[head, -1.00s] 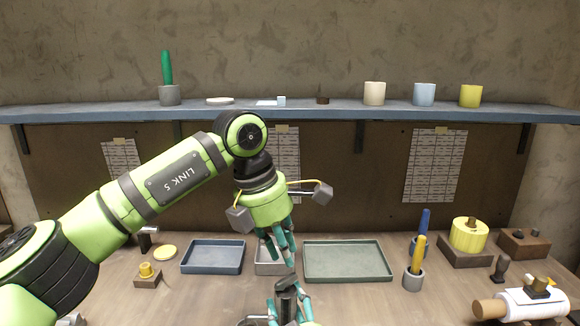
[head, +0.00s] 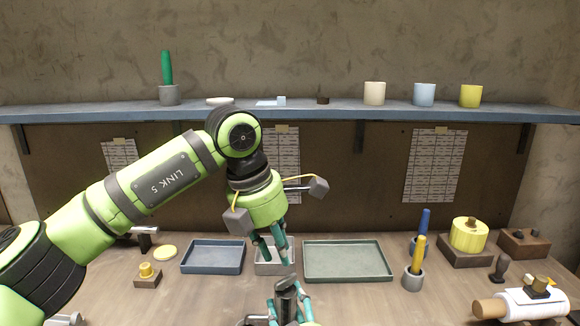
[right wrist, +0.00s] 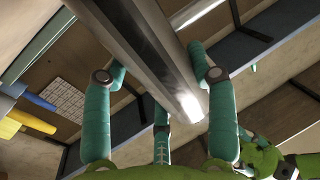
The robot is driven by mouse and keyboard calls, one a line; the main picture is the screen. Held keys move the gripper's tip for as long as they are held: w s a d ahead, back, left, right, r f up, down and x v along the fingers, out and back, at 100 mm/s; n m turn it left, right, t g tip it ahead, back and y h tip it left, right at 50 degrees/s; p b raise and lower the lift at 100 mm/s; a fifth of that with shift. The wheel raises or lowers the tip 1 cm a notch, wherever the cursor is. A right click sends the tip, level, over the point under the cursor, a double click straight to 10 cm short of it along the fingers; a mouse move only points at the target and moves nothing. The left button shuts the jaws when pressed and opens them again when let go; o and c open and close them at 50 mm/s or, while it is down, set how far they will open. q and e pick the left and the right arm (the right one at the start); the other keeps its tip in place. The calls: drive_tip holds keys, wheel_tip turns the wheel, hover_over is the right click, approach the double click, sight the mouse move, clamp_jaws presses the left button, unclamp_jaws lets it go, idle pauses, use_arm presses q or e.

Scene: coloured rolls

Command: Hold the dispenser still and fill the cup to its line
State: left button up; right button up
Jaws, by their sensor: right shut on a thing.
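The dispenser (head: 286,288) shows as a dark grey metallic body with a knob-like top at the bottom centre of the head view. In the right wrist view it is a long shiny grey cylinder (right wrist: 145,45). My right gripper (head: 290,305) has its teal fingers around it and is shut on it; the fingers also show in the right wrist view (right wrist: 150,80). My left gripper (head: 276,255) hangs above the dispenser, apart from it, with fingers pointing down; its grip is unclear. A dark rounded edge shows left of the dispenser; I cannot tell whether it is the cup.
A blue tray (head: 213,257), a small grey tray (head: 268,268) and a green tray (head: 347,262) stand behind the grippers. The shelf (head: 330,111) holds cream, blue and yellow cups.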

sight(286, 280)
use_arm(q)
drive_tip(key=shift+n, duration=0.8)
drive_tip(key=shift+s+a+x, duration=0.1)
drive_tip(key=shift+a+x, duration=0.1)
drive_tip(key=shift+x, duration=1.45)
drive_tip(key=shift+s+a+x, duration=0.1)
drive_tip(key=shift+a+x, duration=0.05)
drive_tip(key=shift+x, duration=1.5)
drive_tip(key=shift+f, duration=0.15)
drive_tip(key=shift+d, duration=0.1)
clamp_jaws()
